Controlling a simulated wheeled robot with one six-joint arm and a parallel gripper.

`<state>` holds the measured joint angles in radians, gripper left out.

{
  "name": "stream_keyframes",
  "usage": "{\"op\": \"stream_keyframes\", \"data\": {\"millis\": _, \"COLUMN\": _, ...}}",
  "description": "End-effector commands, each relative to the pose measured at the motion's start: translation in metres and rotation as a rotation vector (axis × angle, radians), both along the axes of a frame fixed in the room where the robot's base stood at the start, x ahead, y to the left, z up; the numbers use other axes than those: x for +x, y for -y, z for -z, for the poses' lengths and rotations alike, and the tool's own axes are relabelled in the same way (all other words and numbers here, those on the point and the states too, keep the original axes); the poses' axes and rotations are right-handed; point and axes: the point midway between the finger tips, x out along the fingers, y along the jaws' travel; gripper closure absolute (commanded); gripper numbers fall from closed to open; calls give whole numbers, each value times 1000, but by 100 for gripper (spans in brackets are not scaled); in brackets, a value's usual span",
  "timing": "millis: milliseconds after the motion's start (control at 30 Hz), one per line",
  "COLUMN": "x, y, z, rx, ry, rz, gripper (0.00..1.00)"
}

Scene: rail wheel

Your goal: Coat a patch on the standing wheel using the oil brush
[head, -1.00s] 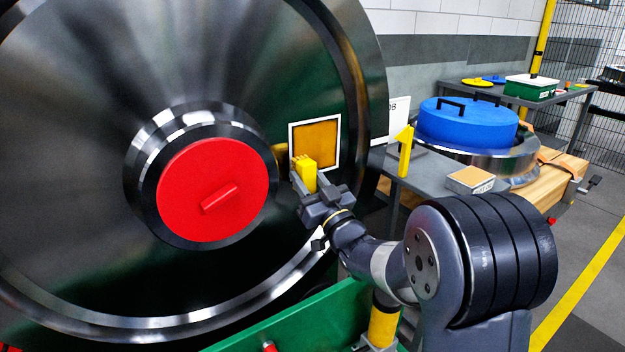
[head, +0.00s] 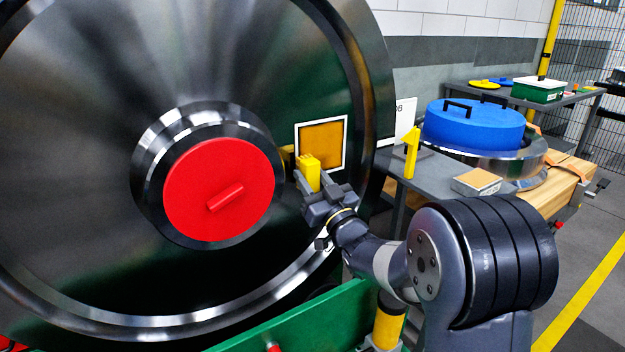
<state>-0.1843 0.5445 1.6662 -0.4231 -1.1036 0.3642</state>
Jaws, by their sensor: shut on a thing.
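The large steel wheel (head: 85,130) stands upright and fills the left of the head view. A red round cap (head: 190,190) with a bar handle covers its hub. A white-framed square patch (head: 322,145) with an amber-brown coat inside lies on the wheel face, right of the hub. My gripper (head: 316,187) is shut on the yellow oil brush (head: 311,172), just below the patch's lower left corner. The brush stands in front of the wheel face; whether it touches the wheel cannot be told. The jaws hide its lower part.
A green beam (head: 300,318) runs below the wheel. At right, a grey table (head: 440,178) bears a yellow upright piece (head: 411,153), a small box (head: 476,182) and a blue-lidded steel ring (head: 475,125). A back table holds a green box (head: 538,90). Floor at far right is open.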

Motion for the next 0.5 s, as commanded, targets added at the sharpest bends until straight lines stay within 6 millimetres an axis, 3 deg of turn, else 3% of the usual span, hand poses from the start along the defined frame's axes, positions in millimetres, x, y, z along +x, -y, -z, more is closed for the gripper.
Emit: {"op": "stream_keyframes", "data": {"millis": 500, "x": 9, "y": -6, "z": 1, "rx": 0, "ry": -1, "rz": -1, "gripper": 91}}
